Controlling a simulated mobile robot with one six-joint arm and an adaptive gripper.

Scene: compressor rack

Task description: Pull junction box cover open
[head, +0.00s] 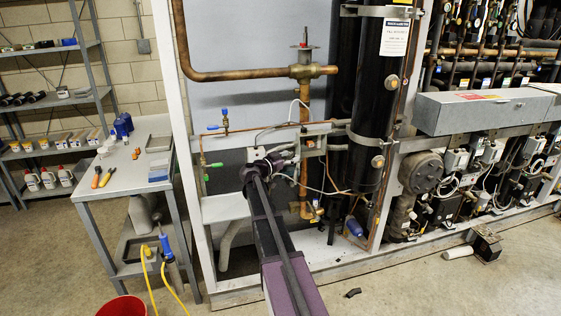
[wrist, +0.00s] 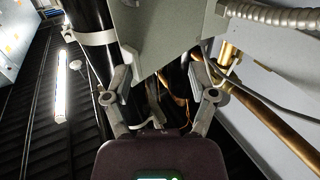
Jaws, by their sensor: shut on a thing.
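The junction box cover (wrist: 160,35) is a plain grey panel at the top middle of the wrist view, its lower corner reaching down between my fingers. The inside of the box and the cover's exact angle cannot be made out.
Copper pipes (head: 305,105) and thin cables surround the box. A tall black cylinder (head: 375,110) stands close on the right. A grey work table (head: 125,180) with tools stands at the left, a red bucket (head: 122,306) before it.

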